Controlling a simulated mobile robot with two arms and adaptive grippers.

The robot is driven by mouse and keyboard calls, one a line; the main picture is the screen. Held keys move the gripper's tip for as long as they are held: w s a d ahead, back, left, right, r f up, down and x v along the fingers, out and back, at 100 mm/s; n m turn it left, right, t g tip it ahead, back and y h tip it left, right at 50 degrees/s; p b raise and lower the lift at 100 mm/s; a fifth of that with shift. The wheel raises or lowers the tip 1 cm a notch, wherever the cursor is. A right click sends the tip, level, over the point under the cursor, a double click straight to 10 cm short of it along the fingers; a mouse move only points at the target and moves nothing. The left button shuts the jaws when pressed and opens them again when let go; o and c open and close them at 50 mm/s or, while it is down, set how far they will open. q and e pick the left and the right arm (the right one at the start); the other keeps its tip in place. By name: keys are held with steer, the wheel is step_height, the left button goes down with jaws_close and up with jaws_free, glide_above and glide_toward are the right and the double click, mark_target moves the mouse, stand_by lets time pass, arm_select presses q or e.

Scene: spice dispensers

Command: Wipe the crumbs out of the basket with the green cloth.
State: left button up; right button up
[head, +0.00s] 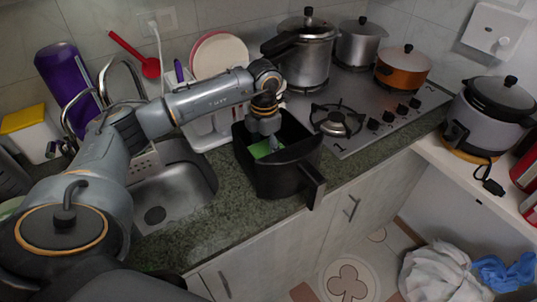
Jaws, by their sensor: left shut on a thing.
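The black basket (282,178) stands on the green stone counter between the sink and the stove, its handle (315,188) pointing to the front right. The green cloth (262,149) shows inside the basket, at its left part. My left gripper (270,143) reaches down into the basket from above and is shut on the cloth. Its fingertips are small and partly hidden by the basket's walls. No crumbs can be made out at this size. My right gripper is not in view.
The steel sink (190,195) lies left of the basket. A white dish rack (208,132) with plates stands behind it. The stove (385,108) with several pots is to the right. Counter (225,205) in front of the sink and basket is clear.

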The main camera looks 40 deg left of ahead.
arm_select(q)
steer(key=shift+w+a, duration=0.25)
steer(key=shift+a, duration=0.3)
steer(key=shift+w+d+b, duration=0.15)
steer(key=shift+w+d, duration=0.15)
steer(key=shift+w, duration=0.35)
steer(key=shift+w+d+b, duration=0.15)
steer(key=shift+w+d, duration=0.1)
steer(key=shift+w, duration=0.35)
steer(key=shift+s+d+p, duration=0.25)
steer(key=shift+s+d, duration=0.05)
steer(key=shift+d, duration=0.5)
steer(key=shift+s+d+p, duration=0.2)
steer(key=shift+s+d, duration=0.1)
steer(key=shift+d, duration=0.45)
steer(key=shift+s+d+f, duration=0.1)
steer(key=shift+s+d, duration=0.3)
steer(key=shift+d, duration=0.45)
steer(key=shift+s+d+f, duration=0.1)
steer(key=shift+s+d, duration=0.3)
steer(key=shift+d, duration=0.45)
steer(key=shift+a, duration=0.1)
